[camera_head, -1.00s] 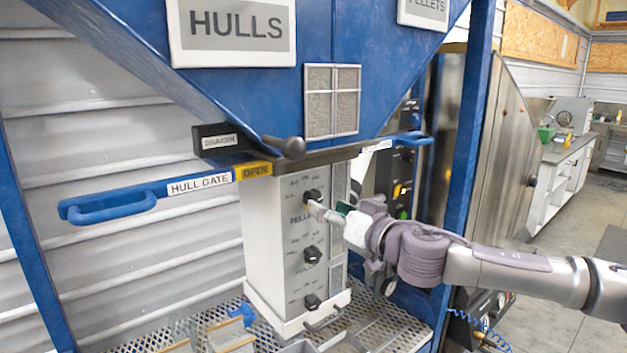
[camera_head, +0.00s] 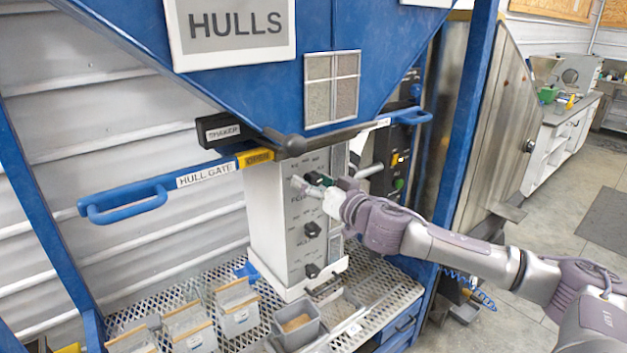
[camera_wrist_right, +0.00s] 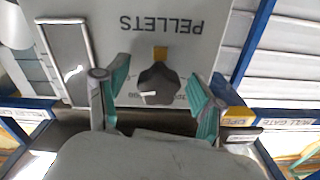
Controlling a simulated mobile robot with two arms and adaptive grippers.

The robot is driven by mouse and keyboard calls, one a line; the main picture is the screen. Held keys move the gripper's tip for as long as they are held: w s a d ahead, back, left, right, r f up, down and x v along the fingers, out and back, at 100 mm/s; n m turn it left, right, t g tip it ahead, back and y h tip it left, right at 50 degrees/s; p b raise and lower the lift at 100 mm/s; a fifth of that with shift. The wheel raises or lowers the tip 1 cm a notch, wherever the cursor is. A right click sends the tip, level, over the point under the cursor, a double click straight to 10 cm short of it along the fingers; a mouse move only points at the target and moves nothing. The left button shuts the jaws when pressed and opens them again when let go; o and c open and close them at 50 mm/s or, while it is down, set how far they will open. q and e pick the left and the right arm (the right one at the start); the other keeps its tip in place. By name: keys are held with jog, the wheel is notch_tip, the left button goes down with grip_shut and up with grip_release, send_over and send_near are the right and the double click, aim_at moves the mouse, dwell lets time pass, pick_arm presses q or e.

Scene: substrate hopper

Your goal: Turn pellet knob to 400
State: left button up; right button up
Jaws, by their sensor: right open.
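The pellet knob (camera_wrist_right: 160,78) is a dark lobed knob on the grey panel (camera_head: 290,245), below the printed word PELLETS in the right wrist view. A white mark shows on it; the scale numbers are too small to read. My right gripper (camera_head: 312,183) is open at the upper part of the panel, and it mostly hides the pellet knob in the head view. In the right wrist view its teal-padded fingers (camera_wrist_right: 157,88) stand on either side of the knob, with gaps visible. My left gripper is not in view.
Two more dark knobs, the middle one (camera_head: 312,229) and the bottom one (camera_head: 312,270), sit lower on the panel. A mesh shelf (camera_head: 375,285) holds bins below.

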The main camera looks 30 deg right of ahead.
jog(key=c, duration=1.2)
jog(key=shift+o, duration=0.2)
jog(key=shift+n, duration=0.4)
jog(key=n, duration=0.2)
jog(key=shift+d+n, duration=0.1)
jog(key=shift+n, duration=0.3)
jog(key=n, duration=0.4)
jog(key=shift+d+r+n, duration=0.1)
jog(key=shift+n, duration=0.2)
jog(key=n+p, duration=0.1)
jog(key=n, duration=0.3)
jog(key=shift+r+n+p, duration=0.1)
jog(key=shift+n+p, duration=0.25)
jog(key=shift+n, duration=1.35)
